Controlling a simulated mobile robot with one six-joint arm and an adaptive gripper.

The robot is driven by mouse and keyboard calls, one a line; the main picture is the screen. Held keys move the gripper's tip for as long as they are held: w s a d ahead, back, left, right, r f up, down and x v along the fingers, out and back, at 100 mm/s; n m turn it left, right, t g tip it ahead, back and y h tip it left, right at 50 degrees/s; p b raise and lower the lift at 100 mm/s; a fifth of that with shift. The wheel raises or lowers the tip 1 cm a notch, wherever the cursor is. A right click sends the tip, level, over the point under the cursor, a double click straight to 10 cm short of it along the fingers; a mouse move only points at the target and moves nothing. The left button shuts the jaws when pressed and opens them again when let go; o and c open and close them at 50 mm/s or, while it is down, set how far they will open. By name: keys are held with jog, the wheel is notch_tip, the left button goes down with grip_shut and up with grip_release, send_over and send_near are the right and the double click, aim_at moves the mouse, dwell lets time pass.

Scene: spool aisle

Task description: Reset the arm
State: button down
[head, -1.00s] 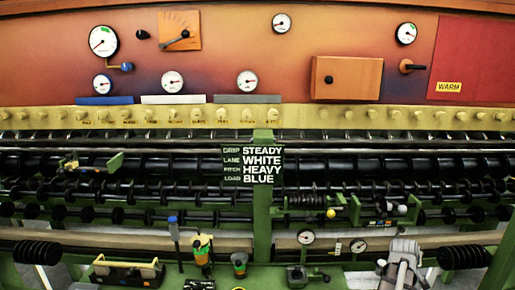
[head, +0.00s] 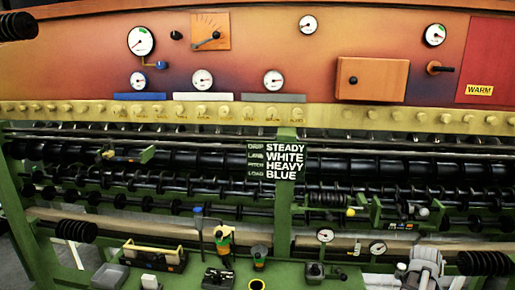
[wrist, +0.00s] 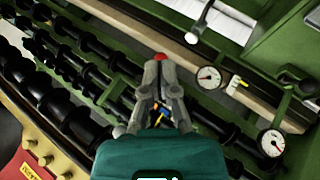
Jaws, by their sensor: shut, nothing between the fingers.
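My gripper (wrist: 160,72) shows in the wrist view, with grey fingers reaching up from a teal body. The fingers are shut and hold nothing. A red spot shows at the fingertips; I cannot tell if it belongs to the gripper or to something behind. Behind the fingers lie dark rollers (wrist: 75,75) and a pale rail (wrist: 135,28). I cannot tell the distance between the fingers and the machine.
In the head view, a sign (head: 285,160) reads STEADY, WHITE, HEAVY, BLUE. Gauges and an orange box (head: 372,78) are on the upper panel. A tray with a yellow handle (head: 152,250), levers and small gauges (head: 325,236) crowd the green lower ledge.

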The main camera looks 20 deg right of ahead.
jog(key=w+a+f+n+t+y, duration=0.1)
jog(key=w+a+f+y, duration=0.15)
jog(key=w+a, duration=1.05)
jog(key=w+a+f+n+y, duration=0.1)
jog(key=w+a+y, duration=0.2)
jog(key=w+a, duration=0.95)
jog(key=s+a+f+n+g+y, duration=0.1)
jog(key=s+a, duration=0.1)
jog(key=a, duration=1.6)
jog(key=s+a+n+g+y, duration=0.1)
jog(key=s+a+y, duration=0.1)
jog(key=a, duration=1.7)
jog(key=shift+s+a+f+g, duration=0.2)
jog(key=shift+a+f+g, duration=0.05)
jog(key=shift+f+g, duration=0.15)
